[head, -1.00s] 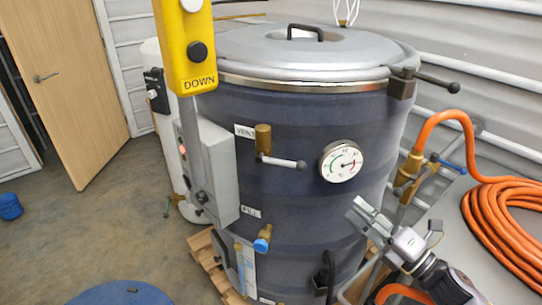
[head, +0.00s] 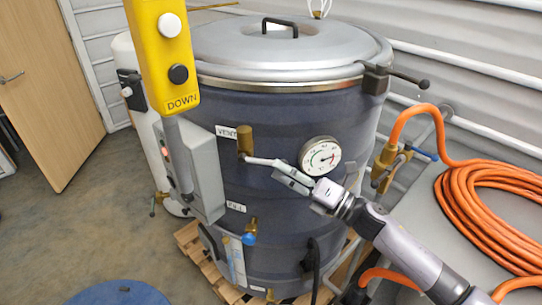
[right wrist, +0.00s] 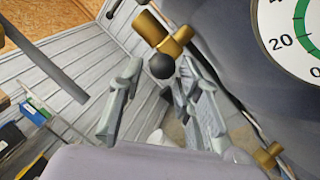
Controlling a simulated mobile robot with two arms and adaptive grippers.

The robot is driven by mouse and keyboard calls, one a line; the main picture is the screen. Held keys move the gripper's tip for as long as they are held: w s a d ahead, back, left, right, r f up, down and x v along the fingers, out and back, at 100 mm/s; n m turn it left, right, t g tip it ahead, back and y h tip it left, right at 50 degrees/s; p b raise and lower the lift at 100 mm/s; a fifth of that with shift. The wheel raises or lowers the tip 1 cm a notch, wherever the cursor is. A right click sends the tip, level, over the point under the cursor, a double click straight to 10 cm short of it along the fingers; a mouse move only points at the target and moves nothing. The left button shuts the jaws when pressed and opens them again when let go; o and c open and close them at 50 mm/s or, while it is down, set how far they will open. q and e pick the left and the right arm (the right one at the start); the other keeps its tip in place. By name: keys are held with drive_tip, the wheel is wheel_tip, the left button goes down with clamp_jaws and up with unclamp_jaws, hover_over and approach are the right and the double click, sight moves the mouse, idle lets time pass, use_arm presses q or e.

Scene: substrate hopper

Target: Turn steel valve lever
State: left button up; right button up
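The steel valve lever (head: 262,160) sticks out to the right from the brass vent valve (head: 244,139) on the dark vessel, under a VENT label. In the right wrist view, the brass valve (right wrist: 160,28) is at the top, and the lever's black end knob (right wrist: 161,66) faces the camera. My right gripper (head: 288,178) is at the lever's free end in the head view. In the right wrist view, its fingers (right wrist: 158,80) are apart, with the knob in line between their tips. Contact cannot be told. My left gripper is in neither view.
A round dial gauge (head: 320,156) sits close to the right of the lever. A yellow pendant (head: 163,55) hangs in front at left. A blue-handled valve (head: 250,238) is below. An orange hose coil (head: 490,210) lies on a grey surface at right.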

sight(270, 164)
drive_tip(key=shift+p+x, duration=0.4)
drive_tip(key=shift+x, duration=1.6)
drive_tip(key=shift+c, duration=0.2)
drive_tip(key=c, duration=0.7)
drive_tip(key=shift+f, duration=0.15)
